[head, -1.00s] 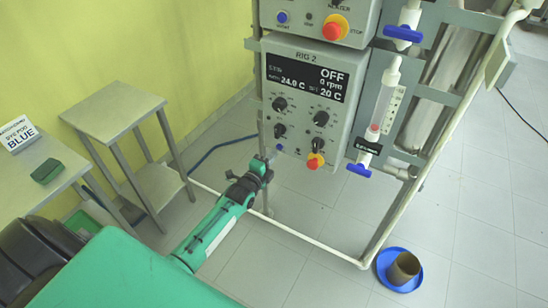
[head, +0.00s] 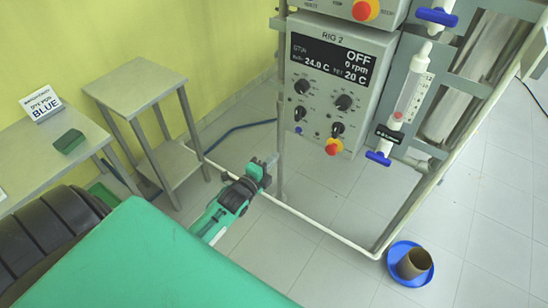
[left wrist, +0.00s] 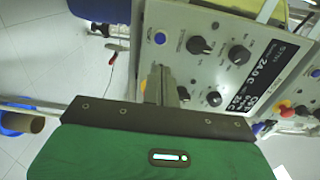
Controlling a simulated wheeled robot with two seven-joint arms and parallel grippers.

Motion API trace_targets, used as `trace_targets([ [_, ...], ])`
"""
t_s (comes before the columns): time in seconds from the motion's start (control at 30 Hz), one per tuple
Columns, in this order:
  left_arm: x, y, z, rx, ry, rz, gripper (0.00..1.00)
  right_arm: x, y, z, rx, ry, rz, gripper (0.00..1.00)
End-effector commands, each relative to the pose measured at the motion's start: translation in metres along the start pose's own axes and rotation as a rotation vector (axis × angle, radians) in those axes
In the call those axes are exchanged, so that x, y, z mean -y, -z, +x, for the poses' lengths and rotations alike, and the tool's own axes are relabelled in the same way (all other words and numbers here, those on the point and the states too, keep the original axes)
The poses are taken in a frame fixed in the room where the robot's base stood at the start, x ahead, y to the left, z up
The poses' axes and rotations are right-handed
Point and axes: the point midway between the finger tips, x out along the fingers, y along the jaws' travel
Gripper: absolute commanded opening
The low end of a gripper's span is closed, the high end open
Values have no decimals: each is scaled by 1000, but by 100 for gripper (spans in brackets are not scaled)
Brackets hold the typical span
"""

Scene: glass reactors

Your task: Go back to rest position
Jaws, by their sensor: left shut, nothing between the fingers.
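My left gripper (head: 272,161) is in the head view, at the end of my green arm, below and left of the RIG 2 control box (head: 338,88). It is shut and empty. In the left wrist view the closed fingers (left wrist: 162,84) appear in front of the box's knob panel (left wrist: 225,55); I cannot tell how far apart they are. The box's display reads OFF, 0 rpm. My right gripper is not in view.
A metal rig frame (head: 330,234) surrounds the box, its lower bar near my gripper. A blue dish (head: 394,268) with a brown cup (head: 414,263) stands on the floor at right. Left are a small metal table (head: 135,84) and a bench with a green block (head: 69,141) and BLUE sign (head: 42,103).

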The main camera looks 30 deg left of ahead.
Motion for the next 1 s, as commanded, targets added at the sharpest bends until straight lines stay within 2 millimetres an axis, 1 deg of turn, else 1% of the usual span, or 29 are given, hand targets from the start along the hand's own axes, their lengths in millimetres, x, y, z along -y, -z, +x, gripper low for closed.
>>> trace_targets([
  [0.23,0,0,0,0,0,0,0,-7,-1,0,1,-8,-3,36],
  [0.4,0,0,0,0,0,0,0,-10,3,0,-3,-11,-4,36],
  [0.7,0,0,0,0,-1,0,0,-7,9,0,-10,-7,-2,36],
  [0.77,-5,0,0,1,-10,-9,0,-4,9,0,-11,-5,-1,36],
  [0.83,-21,0,-3,5,-42,-40,0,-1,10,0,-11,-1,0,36],
  [0.87,-32,1,-5,9,-65,-61,0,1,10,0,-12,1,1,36],
  [0.97,-87,4,-18,31,-177,-172,0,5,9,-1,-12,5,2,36],
  [1.0,-114,6,-26,45,-232,-229,0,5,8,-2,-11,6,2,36],
])
